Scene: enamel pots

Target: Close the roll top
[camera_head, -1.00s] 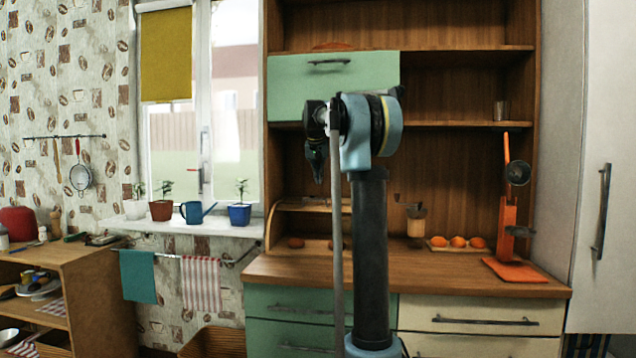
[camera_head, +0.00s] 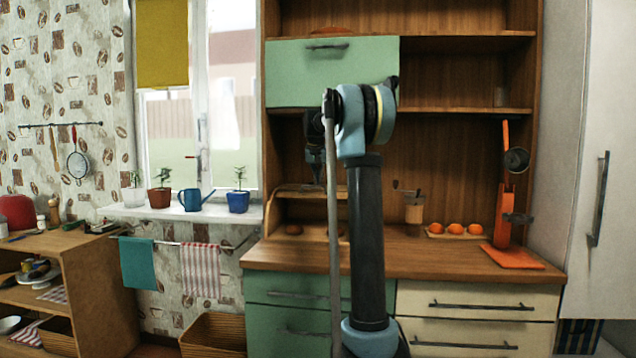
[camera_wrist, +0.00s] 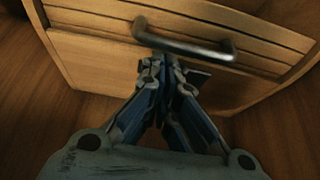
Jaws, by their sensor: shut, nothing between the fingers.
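The wooden bread box with the roll top (camera_head: 311,189) stands at the left of the cabinet counter, partly hidden behind my arm. Its front looks open under the raised slats, and a brown roll (camera_head: 293,229) shows inside. In the wrist view the slatted roll top (camera_wrist: 95,22) carries a metal bar handle (camera_wrist: 185,46). My gripper (camera_wrist: 163,62) is shut and empty, with its fingertips close to the handle, just below its left part in the picture. I cannot tell whether they touch. In the head view my gripper (camera_head: 317,180) hangs pointing down in front of the box top.
A green cabinet door (camera_head: 333,70) is above the box. Potted plants line the windowsill at left.

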